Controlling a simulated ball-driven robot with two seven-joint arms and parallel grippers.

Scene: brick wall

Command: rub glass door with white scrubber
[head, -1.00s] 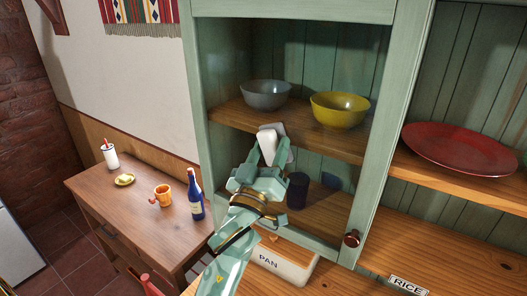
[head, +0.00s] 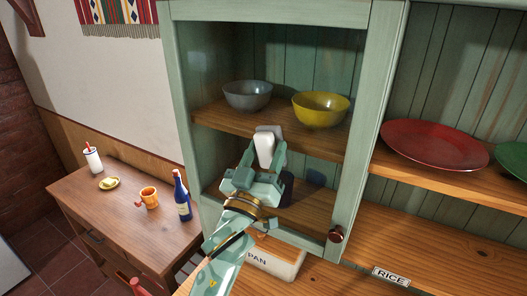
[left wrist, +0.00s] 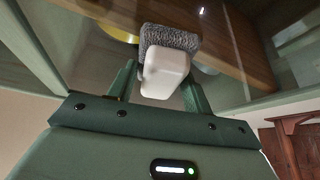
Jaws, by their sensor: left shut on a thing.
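The white scrubber (head: 265,150) has a white body and a grey fuzzy pad; in the left wrist view its white body (left wrist: 164,75) sits between my fingers and its pad (left wrist: 170,38) faces away from me. My left gripper (head: 265,162) is shut on it, in front of the glass door (head: 360,140) with its green frame and dark round knob (head: 335,234). I cannot tell whether the pad touches the glass. My right gripper is not in view.
Behind the glass are a grey bowl (head: 248,97) and a yellow bowl (head: 320,110). Right of the door, a red plate (head: 433,144) lies on an open shelf. Below are a PAN box (head: 273,263) and a RICE label (head: 391,277). A side table (head: 112,205) at left holds a blue bottle (head: 182,197).

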